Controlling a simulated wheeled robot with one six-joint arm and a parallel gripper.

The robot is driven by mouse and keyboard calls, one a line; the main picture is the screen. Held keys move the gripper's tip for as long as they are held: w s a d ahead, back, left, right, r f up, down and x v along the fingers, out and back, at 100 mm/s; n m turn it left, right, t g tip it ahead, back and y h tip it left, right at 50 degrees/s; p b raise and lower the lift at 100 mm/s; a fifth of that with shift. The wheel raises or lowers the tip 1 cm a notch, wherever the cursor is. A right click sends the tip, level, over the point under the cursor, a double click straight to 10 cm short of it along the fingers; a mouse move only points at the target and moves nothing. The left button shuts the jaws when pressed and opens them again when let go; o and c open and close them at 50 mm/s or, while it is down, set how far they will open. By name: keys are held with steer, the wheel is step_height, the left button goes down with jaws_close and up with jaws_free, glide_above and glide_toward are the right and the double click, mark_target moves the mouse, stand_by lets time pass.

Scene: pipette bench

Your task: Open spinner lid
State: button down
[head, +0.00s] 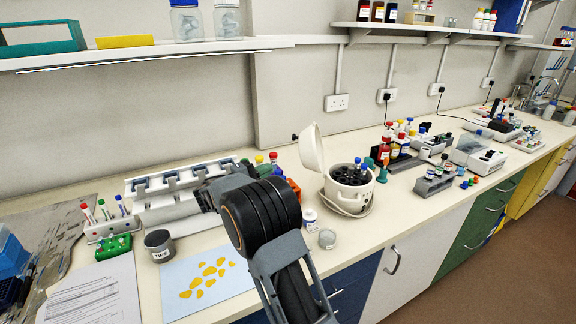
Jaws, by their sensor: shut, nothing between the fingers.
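The spinner (350,200) is a small round white centrifuge on the bench, right of my arm in the head view. Its white lid (312,148) stands up, tilted back at the left rear side of the bowl. The bowl is uncovered, and several dark tubes or caps, some blue-topped, show inside it. My arm reaches up from the bottom of the picture to the left of the spinner, with a dark round joint nearest the camera. My gripper cannot be made out; the arm's own links hide that area. No part of my arm visibly touches the lid.
A pipette stand (165,196) lies behind my arm. Bare bench shows right of the spinner's front.

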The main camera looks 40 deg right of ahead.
mark_target(301, 150)
steer(key=d+r+p, duration=0.1)
steer(key=d+p, duration=0.1)
steer(key=d, duration=0.7)
steer(key=shift+w+d+r, duration=0.25)
steer(key=shift+w+d, duration=0.05)
steer(key=shift+d, duration=0.1)
steer(key=shift+s+d+r+m+b, duration=0.35)
steer(key=shift+m+b, duration=0.15)
steer(key=shift+b, duration=0.4)
steer(key=shift+s+d+r+m+y+b, duration=0.25)
steer(key=shift+s+r+m+y+b, duration=0.15)
steer(key=shift+r+y, duration=0.25)
